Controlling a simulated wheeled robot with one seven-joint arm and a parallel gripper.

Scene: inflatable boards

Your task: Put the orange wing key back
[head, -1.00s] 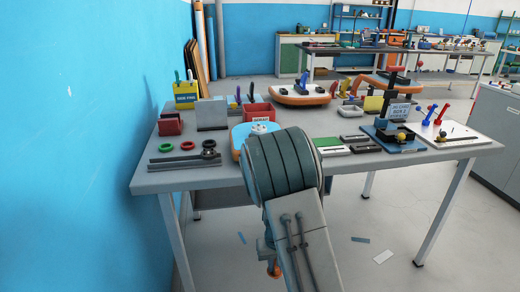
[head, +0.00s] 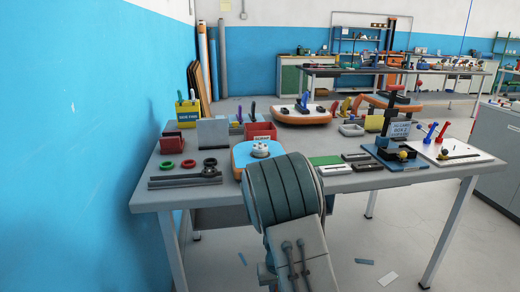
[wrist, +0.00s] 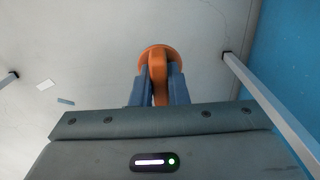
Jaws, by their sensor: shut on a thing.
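The orange wing key (wrist: 158,72) is in my gripper (wrist: 159,88) in the wrist view. Its round flange is at the far end, and its narrow upright part sits between the two blue-grey fingers. The fingers are shut on it, with bare floor behind. In the head view my own arm stands in front of the table and hides the key. A blue-and-orange board piece with a white valve (head: 260,149) lies on the table just behind my arm.
The grey workbench (head: 225,190) holds a red bin (head: 262,131), a grey upright block (head: 213,132), rings (head: 188,163), dark bars (head: 185,181) and a black stand (head: 391,130). A blue wall is at left. Floor before the bench is mostly clear.

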